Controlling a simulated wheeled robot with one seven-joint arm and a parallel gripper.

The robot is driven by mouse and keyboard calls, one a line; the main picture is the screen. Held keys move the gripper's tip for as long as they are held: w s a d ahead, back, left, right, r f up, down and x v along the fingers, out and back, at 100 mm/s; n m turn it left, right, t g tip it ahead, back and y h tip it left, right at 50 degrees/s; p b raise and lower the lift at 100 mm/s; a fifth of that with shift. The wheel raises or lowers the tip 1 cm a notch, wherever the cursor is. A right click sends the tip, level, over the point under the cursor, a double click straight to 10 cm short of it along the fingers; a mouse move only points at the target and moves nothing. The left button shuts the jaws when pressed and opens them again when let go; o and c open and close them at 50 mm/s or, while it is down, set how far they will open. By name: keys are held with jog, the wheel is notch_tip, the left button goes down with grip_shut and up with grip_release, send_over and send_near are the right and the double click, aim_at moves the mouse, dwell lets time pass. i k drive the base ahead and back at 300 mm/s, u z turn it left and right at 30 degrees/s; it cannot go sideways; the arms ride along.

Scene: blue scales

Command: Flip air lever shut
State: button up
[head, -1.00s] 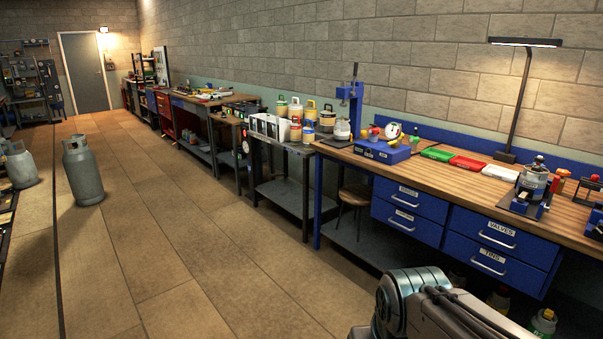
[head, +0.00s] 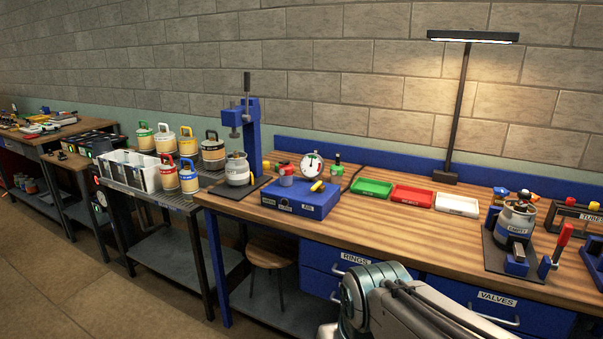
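A blue box (head: 290,203) stands on the wooden bench, left of the middle. It carries a round white gauge (head: 312,163), a red-topped fitting (head: 286,174) and a short yellow lever (head: 318,186). The lever sits at the box's right end, above a small label that seems to read AIR. It looks slanted, but I cannot tell whether it is open or shut. Part of my arm shows at the bottom middle, in front of the bench drawers. My gripper is outside the picture.
The wooden bench (head: 400,228) holds green (head: 371,188), red (head: 413,197) and white (head: 457,204) trays. A blue press (head: 252,135) stands left of the box. A clamped cylinder (head: 517,220) stands at right. A stool (head: 270,260) is under the bench; floor is clear at lower left.

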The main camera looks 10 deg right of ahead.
aim_at(319, 183)
jog(key=z, duration=0.25)
jog(key=i, duration=1.8)
jog(key=u, duration=0.2)
